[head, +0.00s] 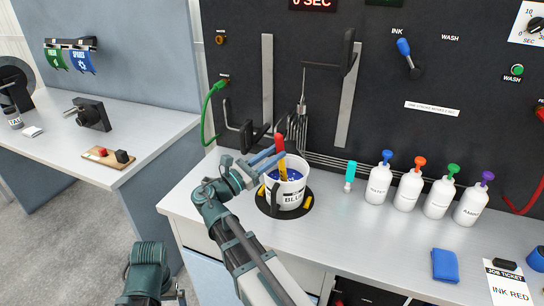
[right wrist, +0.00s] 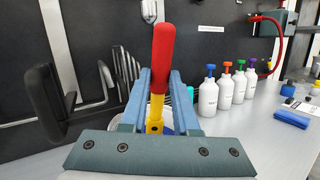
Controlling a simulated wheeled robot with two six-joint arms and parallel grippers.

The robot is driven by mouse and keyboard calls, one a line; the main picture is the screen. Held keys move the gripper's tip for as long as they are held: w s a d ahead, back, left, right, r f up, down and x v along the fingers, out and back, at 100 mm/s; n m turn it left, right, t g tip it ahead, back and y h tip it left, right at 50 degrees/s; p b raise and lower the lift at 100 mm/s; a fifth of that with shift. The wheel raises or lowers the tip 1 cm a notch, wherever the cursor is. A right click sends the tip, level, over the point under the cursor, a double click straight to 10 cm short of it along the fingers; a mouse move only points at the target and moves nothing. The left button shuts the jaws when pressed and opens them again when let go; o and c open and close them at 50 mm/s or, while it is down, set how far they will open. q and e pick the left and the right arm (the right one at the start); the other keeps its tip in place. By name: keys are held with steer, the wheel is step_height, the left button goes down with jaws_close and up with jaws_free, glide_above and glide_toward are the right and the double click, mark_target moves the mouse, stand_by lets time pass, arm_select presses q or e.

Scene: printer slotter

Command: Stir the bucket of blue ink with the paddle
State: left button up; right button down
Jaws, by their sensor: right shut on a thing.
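The white bucket (head: 291,190) labelled BLUE stands on a dark round base (head: 262,204) on the bench, with blue ink (head: 296,173) inside. The paddle (head: 279,142) has a red grip and a yellow shaft; it stands nearly upright with its lower end in the bucket. My right gripper (head: 272,160) is over the bucket's rim, its blue fingers shut on the paddle. The right wrist view shows the red grip (right wrist: 163,60) rising between the fingers, and the bucket mostly hidden behind the gripper. In the head view my left arm shows at the bottom left, its fingertips not clearly visible.
White bottles with coloured caps (head: 407,190) and a teal-capped vial (head: 349,176) stand right of the bucket. A blue cloth (head: 445,265) lies front right. A black panel (head: 435,80) with levers and hooks rises behind. A side bench (head: 130,130) is at left.

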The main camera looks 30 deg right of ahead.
mark_target(280, 165)
steer(key=shift+w+d+f+b, duration=0.2)
steer(key=shift+d+f+b, duration=0.05)
steer(key=shift+f+b, duration=0.75)
steer(key=shift+w+d+f+b, duration=0.2)
steer(key=shift+f+b, duration=0.75)
steer(key=shift+f, duration=0.2)
steer(key=shift+w+d+f+b, duration=0.2)
steer(key=shift+d+f+b, duration=0.05)
steer(key=shift+f+b, duration=0.75)
